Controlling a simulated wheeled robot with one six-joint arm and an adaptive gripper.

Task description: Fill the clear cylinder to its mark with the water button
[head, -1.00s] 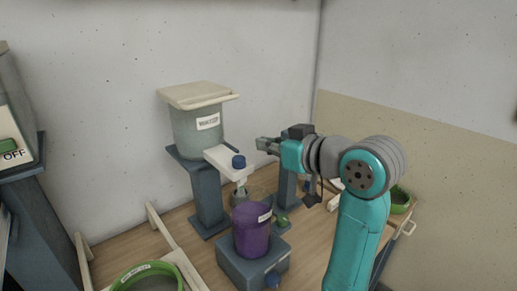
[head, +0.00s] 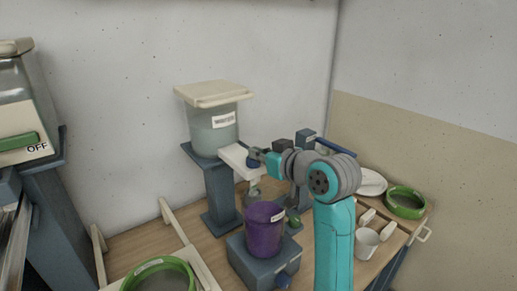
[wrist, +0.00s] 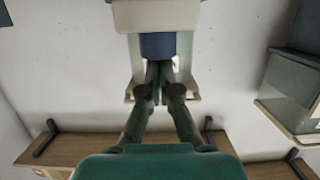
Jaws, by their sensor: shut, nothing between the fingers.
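The water tank (head: 213,130) stands on a blue-grey pedestal at the back, with a white spout block (head: 234,157) reaching out to the right. The blue water button (head: 253,163) is at the end of the block; it also shows in the wrist view (wrist: 158,45). My gripper (wrist: 158,72) is shut and empty, its fingertips at the button and seeming to touch it. I cannot tell whether the button is pressed.
The purple bucket (head: 265,232) stands on a blue-grey box (head: 250,263) in front of the spout. Another green-rimmed container (head: 158,275) is at front left.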

